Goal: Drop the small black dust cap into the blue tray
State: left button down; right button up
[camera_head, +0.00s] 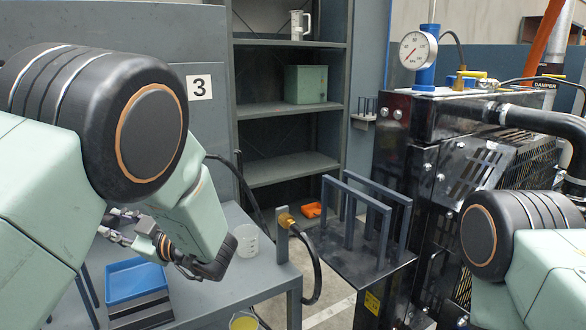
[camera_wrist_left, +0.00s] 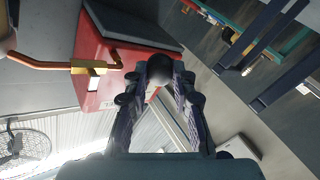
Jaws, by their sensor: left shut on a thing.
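The blue tray (camera_head: 135,281) lies on the grey bench at the lower left of the head view. My left gripper (camera_head: 112,224) is partly hidden behind my own arm, with its fingers above and behind the tray. In the left wrist view, my left gripper (camera_wrist_left: 164,75) is shut on the small black dust cap (camera_wrist_left: 159,68), a dark round thing between the fingertips. The cap cannot be made out in the head view, and the tray cannot be made out in the wrist view. My right arm shows at the right; its gripper is out of view.
A clear beaker (camera_head: 246,240) stands on the bench right of my left arm. A brass-ended black hose (camera_head: 318,270) hangs at the bench's right end. The black engine (camera_head: 405,190) fills the right. A grey shelf (camera_head: 290,108) stands behind.

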pick_arm(q)
notch_tip(320, 180, down, 4)
jog(key=b, duration=0.3)
jog(key=shift+a+f, duration=0.1)
jog(key=shift+f, duration=0.1)
jog(key=c, duration=1.3)
grip_release()
jog(key=shift+d+r, duration=0.15)
jog(key=shift+d, duration=0.05)
jog(key=shift+o, duration=1.4)
jog(key=shift+a, duration=0.15)
notch_tip(320, 180, up, 10)
